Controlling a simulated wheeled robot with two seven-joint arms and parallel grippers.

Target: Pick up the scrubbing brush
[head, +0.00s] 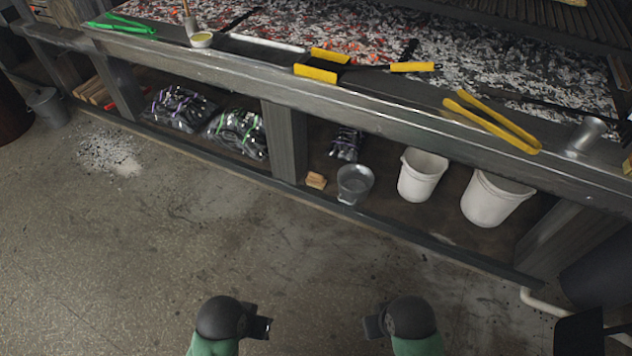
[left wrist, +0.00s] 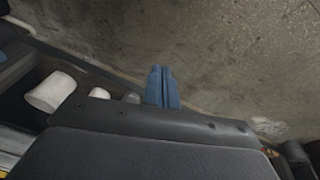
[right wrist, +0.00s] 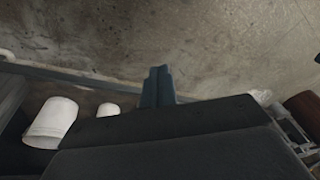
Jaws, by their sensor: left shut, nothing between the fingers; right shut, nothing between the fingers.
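I cannot tell for sure which thing is the scrubbing brush. A small tan block (head: 316,180) on the low shelf, left of a clear metal-looking bucket, could be it; no bristles are clear. A small yellow thing (head: 627,166) at the right edge of the counter is cut off and also unclear. My left gripper (head: 262,328) and right gripper (head: 373,327) are low in front, over the floor, well apart from the grill. In the left wrist view my fingers (left wrist: 161,86) are together and empty. The right wrist view shows my other fingers (right wrist: 157,86) together and empty.
The counter edge holds yellow tongs (head: 495,122), a yellow-and-black tool (head: 320,73), green tongs (head: 122,27) and a metal cup (head: 585,137). Below stand a clear bucket (head: 354,184), white buckets (head: 421,174) and bags (head: 178,108), between posts (head: 284,142). The floor before me is clear.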

